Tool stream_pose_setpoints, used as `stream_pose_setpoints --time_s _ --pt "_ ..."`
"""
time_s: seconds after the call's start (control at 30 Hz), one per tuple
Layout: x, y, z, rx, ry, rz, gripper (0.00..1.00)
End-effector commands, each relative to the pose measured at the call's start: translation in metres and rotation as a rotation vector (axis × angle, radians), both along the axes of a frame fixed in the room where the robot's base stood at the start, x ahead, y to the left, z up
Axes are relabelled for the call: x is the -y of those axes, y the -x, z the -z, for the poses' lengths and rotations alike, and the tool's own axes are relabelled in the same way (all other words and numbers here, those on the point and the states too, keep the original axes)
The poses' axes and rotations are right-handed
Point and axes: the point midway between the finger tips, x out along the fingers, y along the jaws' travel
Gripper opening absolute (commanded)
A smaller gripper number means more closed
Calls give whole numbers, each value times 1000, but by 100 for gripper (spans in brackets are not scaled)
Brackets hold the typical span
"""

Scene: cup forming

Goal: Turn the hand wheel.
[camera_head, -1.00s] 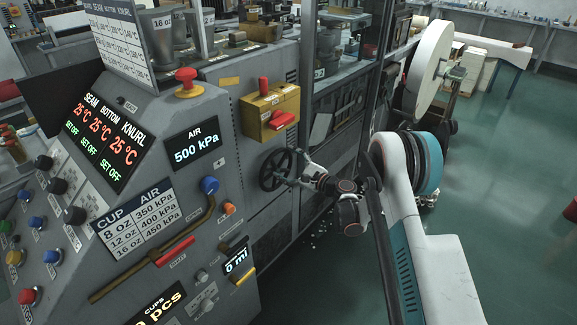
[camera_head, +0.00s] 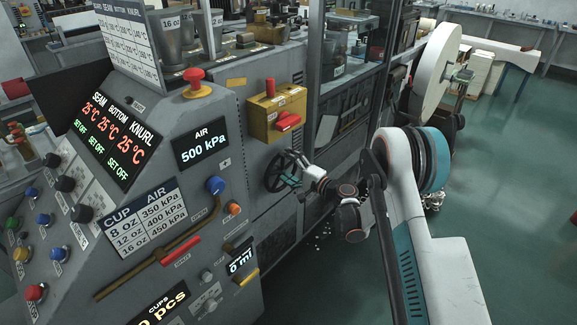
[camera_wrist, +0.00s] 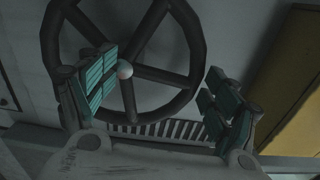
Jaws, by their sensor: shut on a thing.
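The dark hand wheel (camera_head: 276,178) is mounted on the side of the grey machine, below a yellow box. In the wrist view its spoked rim (camera_wrist: 198,52) fills the upper middle, with a pale round knob (camera_wrist: 125,70) near the left finger. My gripper (camera_head: 294,181) is at the right side of the wheel in the head view. The exact contact is hard to make out.
The yellow box (camera_head: 258,125) with red levers sits just above the wheel. The AIR display (camera_head: 203,145) reads 500 kPa. A blue knob (camera_head: 215,185) and a bent brown pipe are to the left. Open green floor (camera_head: 500,190) lies to the right.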

Motion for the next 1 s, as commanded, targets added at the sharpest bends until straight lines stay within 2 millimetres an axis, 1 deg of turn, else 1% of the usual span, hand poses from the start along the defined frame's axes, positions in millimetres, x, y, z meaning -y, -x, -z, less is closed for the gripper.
stream_pose_setpoints --time_s 0.03,0.3,0.67,0.7,0.77,0.8,1.0 --pt "-3 -3 -4 14 2 4 38" --pt "-4 -2 -4 48 30 3 36" --pt "-4 -2 -4 50 32 2 36" --pt "-4 -2 -4 50 32 2 83" --pt "-5 -1 -4 50 32 1 97" --pt "-4 -1 -4 50 31 0 100" --pt "-3 -1 -3 50 34 1 100"
